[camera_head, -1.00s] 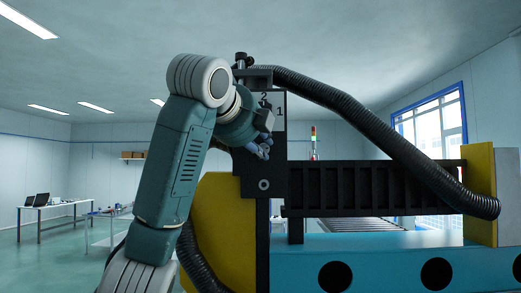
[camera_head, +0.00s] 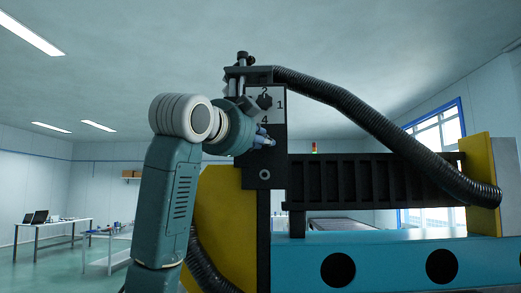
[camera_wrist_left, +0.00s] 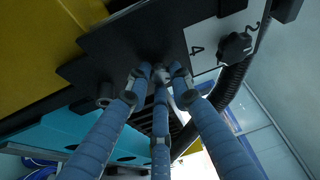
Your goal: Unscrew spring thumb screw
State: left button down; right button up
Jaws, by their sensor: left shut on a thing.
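My left gripper (camera_head: 268,141) has its blue fingers against the dark upright panel (camera_head: 251,163), below the white dial plate. In the left wrist view the three fingers (camera_wrist_left: 160,76) meet at the panel and are shut on a small part there. I take this part to be the spring thumb screw; the fingertips hide most of it. A black knob (camera_head: 265,101) sits on the white plate with numbers, above the fingers, and it also shows in the wrist view (camera_wrist_left: 235,47). A small round fitting (camera_head: 264,174) is on the panel below the fingers. My right gripper is not in view.
A ribbed black hose (camera_head: 370,118) runs from the panel top down to the right. A yellow block (camera_head: 220,215) stands behind my left arm. A blue beam (camera_head: 390,262) with round holes lies along the bottom. Tables stand far off at left.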

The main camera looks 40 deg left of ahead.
pick_arm(q)
jog(key=shift+w+d+f+n+g+y+p, duration=0.2)
jog(key=shift+n+g+y, duration=1.35)
jog(key=shift+n, duration=4.35)
jog(key=shift+w+d+f+n+g+y+p, duration=0.1)
jog(key=shift+w+d+n+g+y+p, duration=0.15)
jog(key=shift+n+y, duration=4.05)
jog(key=shift+w+d+f+n+g+y+p, duration=0.25)
jog(key=shift+n+g+y, duration=0.5)
jog(key=shift+n, duration=6.75)
jog(key=shift+s+r, duration=0.1)
jog(key=c, duration=2)
grip_release()
jog(key=shift+o, duration=0.8)
jog(key=shift+s+d+r, duration=0.1)
